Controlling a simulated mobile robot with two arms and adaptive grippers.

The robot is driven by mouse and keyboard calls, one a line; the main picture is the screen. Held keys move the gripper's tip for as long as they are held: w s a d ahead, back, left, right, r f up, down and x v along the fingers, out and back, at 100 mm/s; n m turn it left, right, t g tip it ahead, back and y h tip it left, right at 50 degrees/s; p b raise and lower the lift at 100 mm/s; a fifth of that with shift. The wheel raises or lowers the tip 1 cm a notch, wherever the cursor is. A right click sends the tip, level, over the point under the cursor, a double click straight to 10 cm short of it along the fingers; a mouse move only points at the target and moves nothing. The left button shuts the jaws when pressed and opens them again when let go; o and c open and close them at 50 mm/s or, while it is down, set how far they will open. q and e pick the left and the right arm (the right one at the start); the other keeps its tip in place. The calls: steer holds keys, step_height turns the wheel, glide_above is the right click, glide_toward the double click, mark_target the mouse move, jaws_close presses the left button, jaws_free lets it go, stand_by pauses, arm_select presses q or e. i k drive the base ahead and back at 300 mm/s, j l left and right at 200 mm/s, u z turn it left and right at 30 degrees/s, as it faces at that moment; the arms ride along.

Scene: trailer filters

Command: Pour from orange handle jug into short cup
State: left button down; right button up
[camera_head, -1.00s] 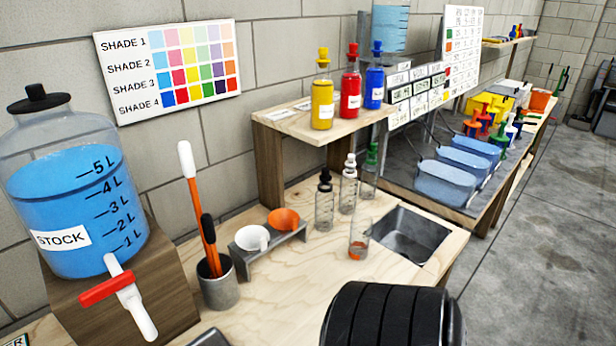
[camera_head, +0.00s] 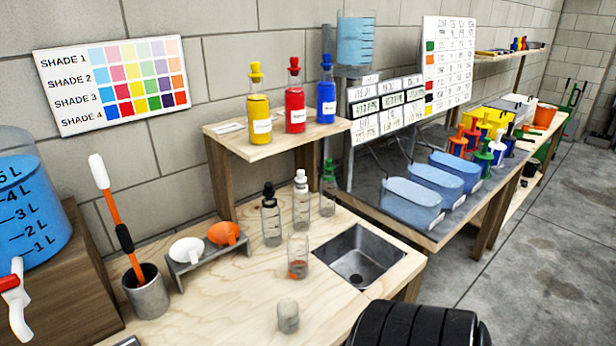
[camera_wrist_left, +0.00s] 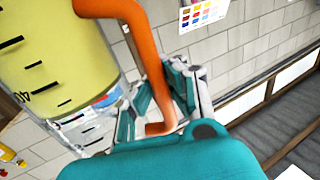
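In the left wrist view, a clear jug with black scale marks and yellow liquid (camera_wrist_left: 65,50) fills the upper left. Its bent orange handle (camera_wrist_left: 125,10) runs between the teal pads of my left gripper (camera_wrist_left: 160,105), which is shut on it. Neither the jug nor either gripper shows in the head view. There, a small short clear cup (camera_head: 288,317) stands upright on the wooden bench. A taller clear glass (camera_head: 298,258) with a little orange-red liquid stands behind it.
A metal sink (camera_head: 358,257) lies right of the glasses. Dropper bottles (camera_head: 271,218) stand behind them. A stand with white and orange funnels (camera_head: 222,233) and a grey pot (camera_head: 147,296) are left. A black ribbed part of mine covers the bottom right. Bench around the short cup is clear.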

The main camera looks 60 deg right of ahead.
mark_target(287, 309)
steer(key=k+l+z, duration=0.15)
steer(key=z, duration=0.9)
